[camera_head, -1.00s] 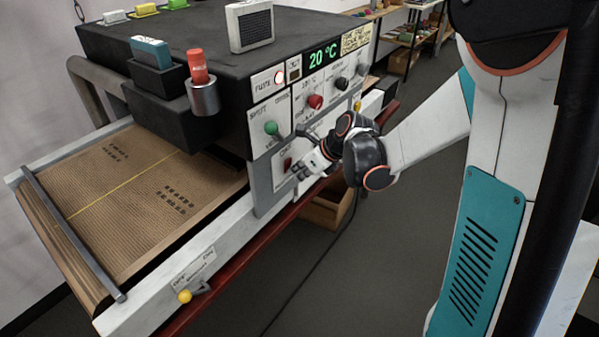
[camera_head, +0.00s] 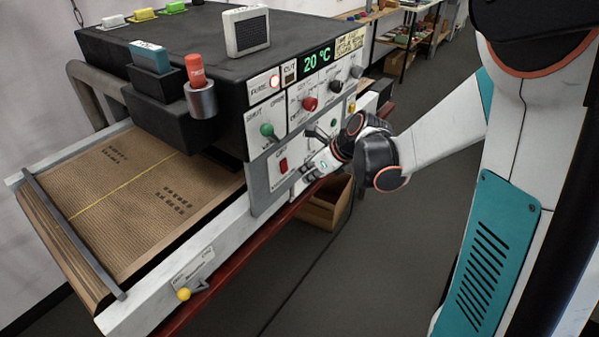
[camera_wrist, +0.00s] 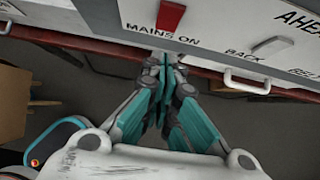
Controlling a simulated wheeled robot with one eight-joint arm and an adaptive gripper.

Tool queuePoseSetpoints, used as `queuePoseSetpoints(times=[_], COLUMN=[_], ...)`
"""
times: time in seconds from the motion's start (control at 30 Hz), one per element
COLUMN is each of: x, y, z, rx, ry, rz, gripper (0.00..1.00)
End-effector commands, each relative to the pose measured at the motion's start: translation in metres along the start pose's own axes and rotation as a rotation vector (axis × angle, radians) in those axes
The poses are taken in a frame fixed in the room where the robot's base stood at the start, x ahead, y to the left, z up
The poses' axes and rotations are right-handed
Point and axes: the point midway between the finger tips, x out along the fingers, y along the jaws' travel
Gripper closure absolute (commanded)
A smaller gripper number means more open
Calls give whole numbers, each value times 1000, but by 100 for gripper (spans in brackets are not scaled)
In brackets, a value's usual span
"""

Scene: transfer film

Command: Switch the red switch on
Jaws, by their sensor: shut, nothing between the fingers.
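The red switch (camera_head: 283,166) is a small red rocker on the lower front panel of the dark machine. In the wrist view the red switch (camera_wrist: 171,16) is at the top, just above the label "MAINS ON". My gripper (camera_head: 308,182) is to the right of the switch and a little lower in the head view. In the wrist view my gripper (camera_wrist: 162,66) has its teal fingers together, with the tips just below the label and apart from the switch. Nothing is between the fingers. I cannot tell the rocker's tilt.
A green knob (camera_head: 267,130) and a red knob (camera_head: 310,103) stick out above the switch. A red rail (camera_head: 225,262) runs below the panel. A white handle (camera_wrist: 247,81) is right of my fingers. A wooden box (camera_head: 325,210) stands beneath.

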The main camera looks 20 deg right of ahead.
Motion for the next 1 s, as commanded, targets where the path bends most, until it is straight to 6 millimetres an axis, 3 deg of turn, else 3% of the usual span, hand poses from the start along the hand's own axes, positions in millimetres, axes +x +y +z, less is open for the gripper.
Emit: queuePoseSetpoints(times=[0.1, 0.4, 0.6, 1.0], x=[-33, -86, -99, -99], y=[0, 0, 0, 2], z=[2, 1, 1, 1], rx=[3, 3, 0, -2], ry=[0, 1, 0, 0], rz=[0, 0, 1, 3], gripper=[100, 100, 100, 100])
